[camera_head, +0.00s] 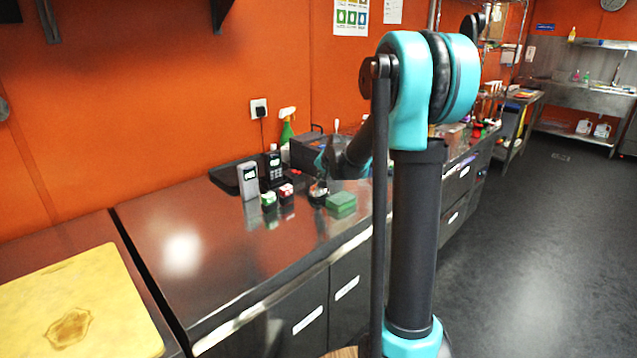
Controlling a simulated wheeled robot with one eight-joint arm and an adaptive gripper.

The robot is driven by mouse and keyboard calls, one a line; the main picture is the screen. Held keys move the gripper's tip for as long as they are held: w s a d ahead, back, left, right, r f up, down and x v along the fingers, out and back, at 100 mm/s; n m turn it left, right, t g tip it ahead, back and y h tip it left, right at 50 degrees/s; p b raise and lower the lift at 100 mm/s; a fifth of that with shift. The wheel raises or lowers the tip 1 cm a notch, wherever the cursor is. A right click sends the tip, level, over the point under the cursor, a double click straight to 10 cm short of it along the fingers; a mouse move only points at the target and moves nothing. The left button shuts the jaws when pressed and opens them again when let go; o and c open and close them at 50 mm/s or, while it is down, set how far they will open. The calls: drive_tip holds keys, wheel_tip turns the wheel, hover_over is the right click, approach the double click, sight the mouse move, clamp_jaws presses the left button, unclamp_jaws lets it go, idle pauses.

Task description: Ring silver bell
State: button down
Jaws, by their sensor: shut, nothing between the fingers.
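A small dark and silver round object, apparently the silver bell (317,195), stands on the steel counter (240,265), left of a green block. It is small, and its top is partly covered by my gripper. My gripper (322,180) is shut and empty, pointing down just above the bell. I cannot tell whether the fingertips touch it. My arm hides part of the counter to the right.
A grey device (248,181), a black phone (273,165), two small boxes (269,202) and a green block (341,202) stand close by. A spray bottle (287,127) is behind. The front left of the counter is clear. A yellow board (110,290) lies at left.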

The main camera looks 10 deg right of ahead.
drive_tip(key=shift+r, duration=0.85)
drive_tip(key=shift+r, duration=2.5)
drive_tip(key=s+d+f+n+g, duration=0.1)
drive_tip(key=s+f, duration=0.5)
drive_tip(key=s, duration=0.7)
drive_tip(key=s+d+f+n+g+h, duration=0.1)
drive_tip(key=s+f, duration=0.6)
drive_tip(key=s, duration=0.7)
drive_tip(key=s+d+f+n+g+h, duration=0.1)
drive_tip(key=s+f+n, duration=0.3)
drive_tip(key=s, duration=0.9)
wheel_tip(320, 180, down, 3)
drive_tip(key=shift+s+d+r+n+g, duration=0.2)
drive_tip(key=shift+s+d+n+g, duration=0.15)
drive_tip(key=shift+g, duration=0.55)
